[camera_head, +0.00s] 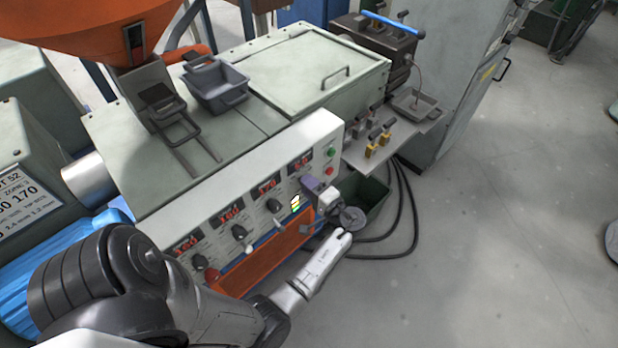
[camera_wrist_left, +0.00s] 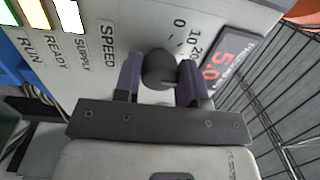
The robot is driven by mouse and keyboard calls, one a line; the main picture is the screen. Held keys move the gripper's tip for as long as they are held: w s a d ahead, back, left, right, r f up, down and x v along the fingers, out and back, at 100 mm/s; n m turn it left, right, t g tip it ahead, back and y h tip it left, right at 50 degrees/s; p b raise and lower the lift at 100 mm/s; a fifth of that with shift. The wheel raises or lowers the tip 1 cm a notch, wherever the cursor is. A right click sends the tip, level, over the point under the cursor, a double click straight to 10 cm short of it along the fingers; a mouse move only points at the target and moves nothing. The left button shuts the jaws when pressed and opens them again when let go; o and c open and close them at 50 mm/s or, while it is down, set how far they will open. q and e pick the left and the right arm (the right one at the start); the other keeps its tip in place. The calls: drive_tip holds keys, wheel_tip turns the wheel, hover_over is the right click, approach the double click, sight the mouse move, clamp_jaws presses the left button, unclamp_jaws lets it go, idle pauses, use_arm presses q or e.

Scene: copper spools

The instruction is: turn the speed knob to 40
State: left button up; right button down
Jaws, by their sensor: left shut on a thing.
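The speed knob (camera_wrist_left: 158,69) is a dark round knob beside the printed word SPEED (camera_wrist_left: 107,44) in the left wrist view. Scale marks 0, 10 and 20 show around it. A red display (camera_wrist_left: 218,68) beside it seems to read 5.0. My left gripper (camera_wrist_left: 160,82) has its two purple fingers on either side of the knob, shut on it. In the head view my left gripper (camera_head: 314,187) is at the right end of the control panel (camera_head: 205,215) and hides the knob. My right gripper is not in view.
Other knobs (camera_head: 239,232) and red displays (camera_head: 229,215) line the panel to the left. Green and red buttons (camera_head: 330,161) sit at its right end. A dark green bin (camera_head: 374,198) and black cables (camera_head: 408,215) are below. The floor at right is clear.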

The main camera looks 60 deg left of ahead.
use_arm(q)
drive_tip(key=shift+r+m+t+p, duration=0.1)
drive_tip(key=shift+m+t+p, duration=0.2)
drive_tip(key=shift+m+p, duration=3.4)
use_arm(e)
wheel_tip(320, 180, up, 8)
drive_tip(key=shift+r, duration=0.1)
use_arm(q)
drive_tip(key=o, duration=0.9)
drive_tip(key=shift+d, duration=0.15)
